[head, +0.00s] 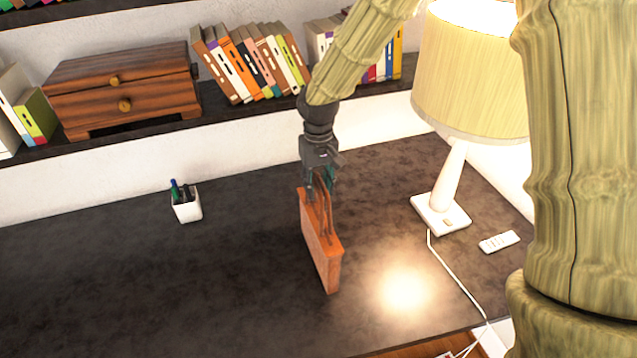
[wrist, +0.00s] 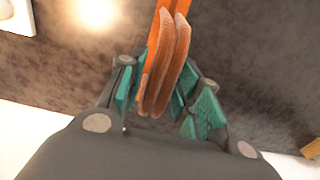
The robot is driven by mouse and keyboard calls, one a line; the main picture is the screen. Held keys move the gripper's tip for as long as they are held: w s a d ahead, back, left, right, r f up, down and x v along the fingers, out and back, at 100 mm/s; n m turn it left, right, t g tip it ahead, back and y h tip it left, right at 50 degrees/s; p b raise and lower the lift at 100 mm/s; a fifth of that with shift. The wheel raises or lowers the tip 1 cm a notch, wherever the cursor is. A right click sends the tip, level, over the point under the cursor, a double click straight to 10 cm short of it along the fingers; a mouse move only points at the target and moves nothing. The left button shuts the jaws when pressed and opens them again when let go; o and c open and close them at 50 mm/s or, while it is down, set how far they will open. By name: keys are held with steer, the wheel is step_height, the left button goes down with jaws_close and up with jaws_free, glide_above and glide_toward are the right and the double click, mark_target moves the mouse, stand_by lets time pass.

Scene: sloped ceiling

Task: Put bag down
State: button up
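An orange-brown bag (head: 322,250) with looped handles hangs upright below my gripper (head: 320,180) over the dark desk (head: 120,290). Its bottom is at or very close to the desk top; I cannot tell whether it touches. In the wrist view, the bag's orange handles (wrist: 165,65) run between the teal finger pads of my gripper (wrist: 160,88), which is closed in on them. The bag's body is mostly out of the wrist view.
A white pen cup (head: 187,208) stands left of the bag. A lamp (head: 441,213), its cord and a white remote (head: 499,242) are to the right. A shelf with a wooden drawer box (head: 125,88) and books (head: 250,60) runs behind. The desk's left front is clear.

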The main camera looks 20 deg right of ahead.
steer(key=shift+r, duration=0.2)
step_height(320, 180, up, 12)
steer(key=b, duration=0.3)
steer(key=shift+b, duration=0.35)
steer(key=shift+f, duration=0.15)
stand_by(0.3)
